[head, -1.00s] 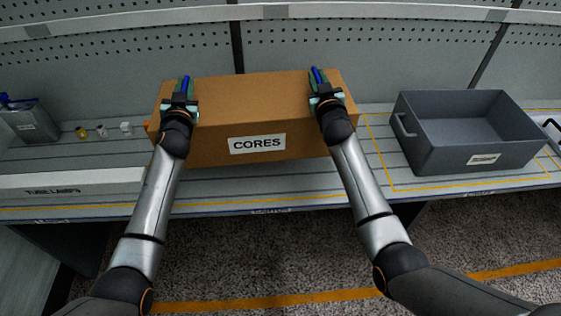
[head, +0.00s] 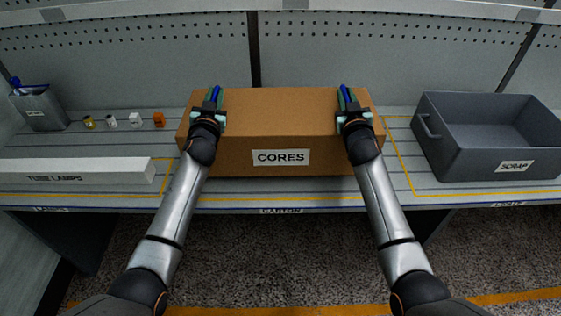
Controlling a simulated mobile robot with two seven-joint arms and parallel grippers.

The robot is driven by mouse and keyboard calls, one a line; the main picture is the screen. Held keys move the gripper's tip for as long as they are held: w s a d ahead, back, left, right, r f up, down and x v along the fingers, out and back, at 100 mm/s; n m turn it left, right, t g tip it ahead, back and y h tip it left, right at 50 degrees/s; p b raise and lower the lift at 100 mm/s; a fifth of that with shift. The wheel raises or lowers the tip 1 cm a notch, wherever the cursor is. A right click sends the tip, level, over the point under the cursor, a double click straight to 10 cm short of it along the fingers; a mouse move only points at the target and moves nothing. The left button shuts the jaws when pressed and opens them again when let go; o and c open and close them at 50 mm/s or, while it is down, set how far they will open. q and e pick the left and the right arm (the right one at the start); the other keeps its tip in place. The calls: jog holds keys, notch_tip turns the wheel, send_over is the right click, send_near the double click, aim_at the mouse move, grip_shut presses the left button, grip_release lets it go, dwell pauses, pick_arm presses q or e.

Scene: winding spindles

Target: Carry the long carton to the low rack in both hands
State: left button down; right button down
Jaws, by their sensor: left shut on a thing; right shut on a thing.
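The long brown carton (head: 281,135), labelled CORES, lies lengthwise across the middle of the head view, over the grey shelf. Its front face and top are visible, and it looks level. I cannot tell whether its underside touches the shelf. My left gripper (head: 213,100) is shut on the carton near its left end, at the top. My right gripper (head: 347,100) is shut on it near its right end. The fingertips are partly hidden. I cannot make out a low rack in this view.
A grey scrap bin (head: 476,160) stands to the right. A white tube lamps box (head: 75,172) lies at the left front. An orange block (head: 158,120), several small items and a grey container (head: 40,108) stand behind it. A pegboard wall (head: 400,60) closes the back.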

pick_arm(q)
jog(key=shift+a+r, duration=0.15)
jog(key=shift+a, duration=0.15)
pick_arm(e)
jog(key=shift+d+r, duration=0.15)
jog(key=shift+d, duration=0.2)
